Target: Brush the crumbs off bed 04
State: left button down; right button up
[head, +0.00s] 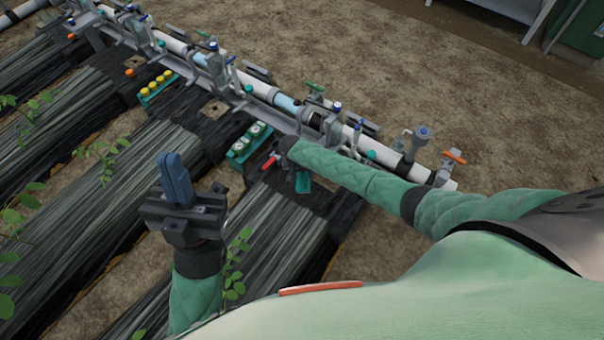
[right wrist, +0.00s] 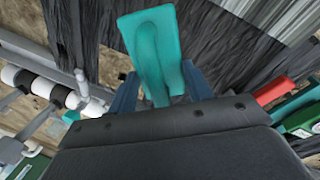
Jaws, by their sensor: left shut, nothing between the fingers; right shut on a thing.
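My right gripper (right wrist: 160,92) is shut on a teal thing (right wrist: 150,45), perhaps the brush, which sticks out beyond the fingers in the right wrist view. In the head view the teal thing (head: 303,184) shows below the end of my right arm, over the dark end of the nearest bed (head: 268,245). My left gripper (head: 174,168) is shut and empty, pointing up above the beds at the left. No bed number is readable, so I cannot tell which bed is 04. No crumbs can be made out.
A red-handled piece (head: 269,163) is beside the right gripper. A green tray with white caps (head: 236,156) and one with yellow caps (head: 144,101) stand near the bed ends. A white pipe with valves (head: 285,103) runs behind. Leafy plants (head: 236,272) stand between beds.

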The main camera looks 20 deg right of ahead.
jog(key=shift+r, duration=0.15)
notch_tip(320, 180, up, 3)
jog(key=p, duration=0.3)
dwell(0.4)
jog(key=shift+w, duration=0.1)
